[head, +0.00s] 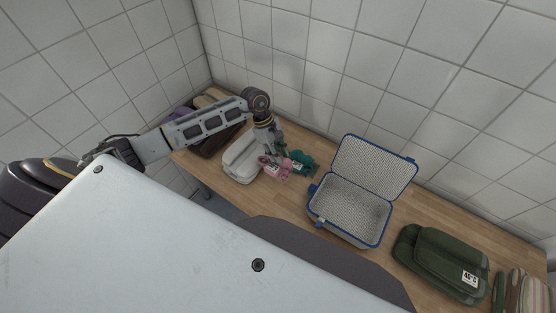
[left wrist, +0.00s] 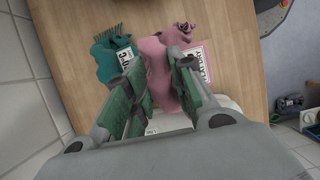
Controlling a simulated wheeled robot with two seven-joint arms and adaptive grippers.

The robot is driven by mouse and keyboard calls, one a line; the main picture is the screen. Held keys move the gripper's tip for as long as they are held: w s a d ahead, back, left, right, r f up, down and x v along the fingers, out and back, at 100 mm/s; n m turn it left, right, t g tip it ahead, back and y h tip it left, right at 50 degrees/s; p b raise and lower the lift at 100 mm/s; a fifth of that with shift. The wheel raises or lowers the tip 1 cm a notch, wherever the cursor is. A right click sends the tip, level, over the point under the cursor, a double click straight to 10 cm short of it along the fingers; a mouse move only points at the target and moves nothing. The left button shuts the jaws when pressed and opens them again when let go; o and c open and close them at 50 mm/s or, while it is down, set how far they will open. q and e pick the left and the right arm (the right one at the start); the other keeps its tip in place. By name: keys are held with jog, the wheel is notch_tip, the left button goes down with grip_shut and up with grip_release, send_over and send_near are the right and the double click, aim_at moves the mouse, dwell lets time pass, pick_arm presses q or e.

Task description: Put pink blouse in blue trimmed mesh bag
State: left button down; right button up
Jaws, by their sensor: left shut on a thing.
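The pink blouse (head: 282,173), with a white label, lies on the wooden table left of the mesh bag. It also shows in the left wrist view (left wrist: 165,59). My left gripper (head: 270,155) is above it and shut on it; in the left wrist view the pink cloth sits between the two green-padded fingers (left wrist: 160,100). The blue trimmed mesh bag (head: 316,205) stands open on the table to the right, its lid tilted up at the back. It looks empty inside. My right gripper is not in view.
A teal garment (head: 305,161) with a label lies right beside the blouse, also visible in the left wrist view (left wrist: 112,59). A white case (head: 240,160) stands just left. A green bag (head: 440,262) stands at the right. Tiled walls close off the back and left.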

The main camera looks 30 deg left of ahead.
pick_arm(q)
jog(key=shift+r, duration=0.9)
